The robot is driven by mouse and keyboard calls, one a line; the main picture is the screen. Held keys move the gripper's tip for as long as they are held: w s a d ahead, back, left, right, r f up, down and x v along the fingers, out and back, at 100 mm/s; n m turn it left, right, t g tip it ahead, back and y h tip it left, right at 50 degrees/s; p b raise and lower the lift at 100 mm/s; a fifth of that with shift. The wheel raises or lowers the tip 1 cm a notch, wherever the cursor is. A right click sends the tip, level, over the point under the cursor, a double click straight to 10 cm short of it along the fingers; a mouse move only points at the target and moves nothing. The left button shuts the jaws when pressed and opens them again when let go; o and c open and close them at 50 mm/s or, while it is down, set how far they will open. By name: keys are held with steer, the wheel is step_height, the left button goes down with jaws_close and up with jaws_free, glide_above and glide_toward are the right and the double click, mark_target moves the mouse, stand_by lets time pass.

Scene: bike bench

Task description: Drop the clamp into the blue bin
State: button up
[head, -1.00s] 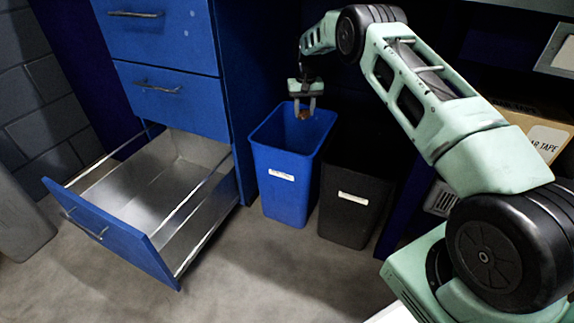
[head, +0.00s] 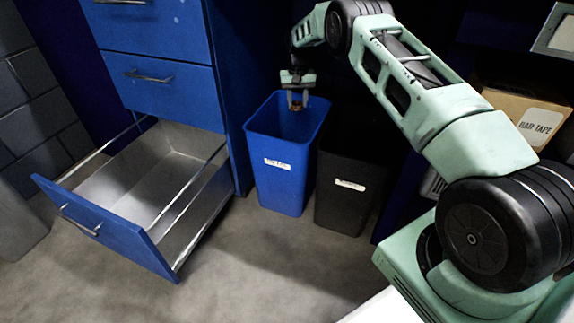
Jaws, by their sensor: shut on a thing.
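The blue bin (head: 283,170) stands on the floor beside the blue drawer cabinet, with its open top facing up and a white label on its front. My gripper (head: 297,106) points down over the bin's mouth, near the back of the rim. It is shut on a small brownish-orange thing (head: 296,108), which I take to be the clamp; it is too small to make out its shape. I cannot tell whether the fingertips are above the rim or slightly inside it. The bin's bottom is hidden.
A black bin (head: 347,195) stands right next to the blue bin. The bottom drawer (head: 110,228) of the cabinet (head: 165,90) is pulled out and looks empty. A cardboard tape box (head: 525,115) sits on a shelf at the right. The floor in front is clear.

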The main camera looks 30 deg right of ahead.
steer(key=shift+f, duration=0.75)
steer(key=o, duration=1.1)
steer(key=shift+c, duration=0.2)
